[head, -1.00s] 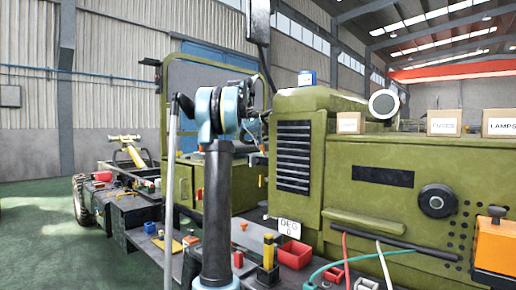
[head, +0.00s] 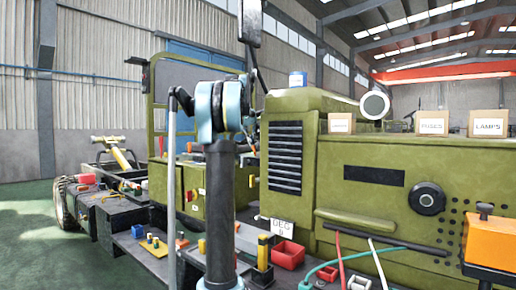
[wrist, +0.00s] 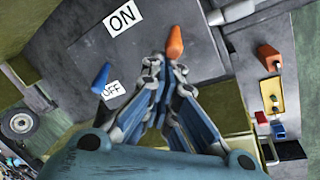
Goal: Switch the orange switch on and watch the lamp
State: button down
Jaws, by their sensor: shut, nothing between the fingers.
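The orange switch (wrist: 175,42) is a small lever on a dark grey panel (wrist: 70,45) in the wrist view. A blue lever (wrist: 101,77) stands to its left. A white ON label (wrist: 122,17) lies at the top and a white OFF label (wrist: 113,90) lower down, beside the blue lever. My gripper (wrist: 164,68) is shut and empty, its fingertips just below the orange lever in the picture; I cannot tell whether they touch it. A round lamp (head: 374,105) with a pale face sits on the green vehicle body; I cannot tell whether it is lit.
The green vehicle body (head: 370,215) fills the right. Boxes (head: 431,123) stand on top. A red bin (head: 288,255) and an orange block (head: 492,240) are in front. Bare green floor (head: 28,240) is at the left.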

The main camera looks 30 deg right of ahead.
jog(key=shift+s+d+r, duration=0.2)
jog(key=shift+s+r, duration=0.1)
jog(key=shift+s, duration=0.2)
jog(key=shift+r, duration=0.2)
jog(key=shift+r, duration=0.6)
jog(key=v, duration=0.7)
jog(key=shift+r, duration=0.25)
jog(key=shift+a+f, duration=0.1)
dwell(0.3)
